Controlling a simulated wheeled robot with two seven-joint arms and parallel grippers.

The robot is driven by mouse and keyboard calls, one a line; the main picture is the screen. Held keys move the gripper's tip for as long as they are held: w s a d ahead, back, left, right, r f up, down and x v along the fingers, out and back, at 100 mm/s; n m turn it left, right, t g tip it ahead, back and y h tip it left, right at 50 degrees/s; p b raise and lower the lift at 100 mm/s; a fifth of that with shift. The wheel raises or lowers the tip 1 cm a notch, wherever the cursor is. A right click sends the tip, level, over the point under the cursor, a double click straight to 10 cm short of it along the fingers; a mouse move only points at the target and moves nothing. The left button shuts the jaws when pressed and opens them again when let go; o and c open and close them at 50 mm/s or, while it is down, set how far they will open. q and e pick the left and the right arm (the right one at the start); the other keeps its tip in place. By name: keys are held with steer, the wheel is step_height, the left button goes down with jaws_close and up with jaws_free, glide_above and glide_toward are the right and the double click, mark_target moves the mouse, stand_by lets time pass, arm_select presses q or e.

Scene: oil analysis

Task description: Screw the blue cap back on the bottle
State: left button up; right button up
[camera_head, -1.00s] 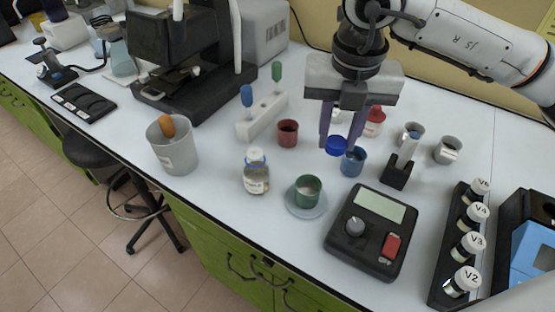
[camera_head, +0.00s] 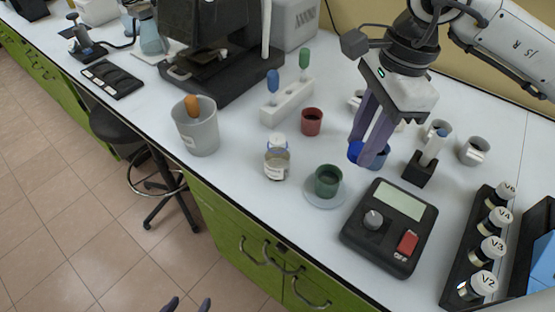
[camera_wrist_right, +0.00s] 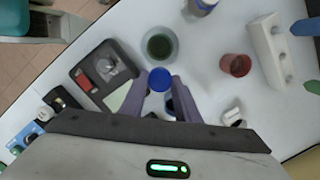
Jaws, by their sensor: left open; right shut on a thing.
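The blue cap (camera_head: 355,151) is between the fingertips of my right gripper (camera_head: 366,154), held above the table near a blue cup (camera_head: 379,160). The cap also shows in the right wrist view (camera_wrist_right: 160,79) between the purple fingers. The small labelled bottle (camera_head: 277,163) stands upright on the table, left of the cap and apart from it. It is partly cut off at the top of the right wrist view (camera_wrist_right: 203,4). The fingertips of my left gripper (camera_head: 188,305) show at the bottom edge of the head view, apart and empty, far from the bottle.
A green cup (camera_head: 328,181) on a saucer stands between bottle and scale (camera_head: 390,228). A red cup (camera_head: 311,122) and a white rack (camera_head: 287,103) are behind the bottle. A grey beaker (camera_head: 197,130) stands left. A vial rack (camera_head: 455,278) is at right.

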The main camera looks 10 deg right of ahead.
steer(key=n, duration=0.6)
steer(key=shift+s+a+f+g, duration=0.1)
steer(key=shift+s+a+g, duration=0.05)
steer(key=shift+s+g, duration=0.2)
steer(key=n, duration=0.4)
steer(key=shift+s+h, duration=0.25)
steer(key=shift+h, duration=0.05)
steer(key=n, duration=0.4)
steer(key=shift+s+a+f+g, duration=0.1)
steer(key=shift+s+g, duration=0.1)
steer(key=shift+g, duration=0.15)
steer(key=n, duration=0.4)
steer(key=shift+s+h, duration=0.25)
steer(key=shift+h, duration=0.15)
